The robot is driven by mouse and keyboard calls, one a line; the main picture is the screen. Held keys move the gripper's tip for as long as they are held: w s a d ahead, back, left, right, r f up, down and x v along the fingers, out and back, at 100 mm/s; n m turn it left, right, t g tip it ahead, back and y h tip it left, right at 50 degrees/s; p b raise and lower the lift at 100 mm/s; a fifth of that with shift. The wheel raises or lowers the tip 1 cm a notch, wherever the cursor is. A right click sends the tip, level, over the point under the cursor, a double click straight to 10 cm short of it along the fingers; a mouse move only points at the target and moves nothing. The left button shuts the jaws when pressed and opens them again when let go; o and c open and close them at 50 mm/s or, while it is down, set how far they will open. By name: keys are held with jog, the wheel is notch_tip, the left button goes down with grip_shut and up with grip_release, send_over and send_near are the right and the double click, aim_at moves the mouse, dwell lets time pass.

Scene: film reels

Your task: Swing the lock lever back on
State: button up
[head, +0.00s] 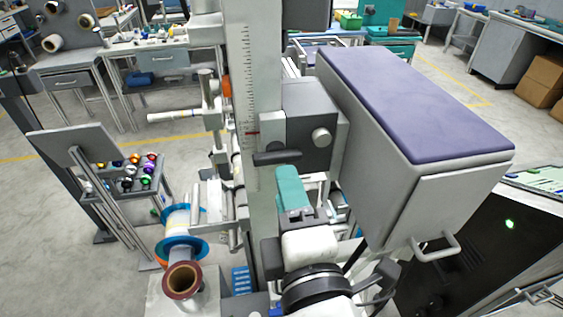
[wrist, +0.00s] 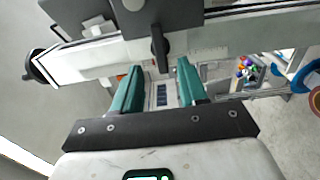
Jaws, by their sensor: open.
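The lock lever (head: 276,158) is a short black handle on a dark grey block (head: 300,118) that sits against an upright column with a ruler scale (head: 246,75). In the head view it lies roughly level and points left. In the wrist view the lever (wrist: 159,50) shows between the tips of my teal fingers. My gripper (head: 289,172) is just below the lever in the head view. Its fingers (wrist: 160,68) are apart, with nothing gripped. I cannot tell whether either finger touches the lever.
A large grey box with a purple top (head: 415,95) stands close to the right of the block. A reel with blue flanges (head: 181,235) is at the lower left. Open floor lies farther left.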

aim_at(279, 162)
jog(key=shift+p+x, duration=0.4)
jog(key=shift+x, duration=2.4)
jog(key=shift+f, duration=0.1)
grip_shut()
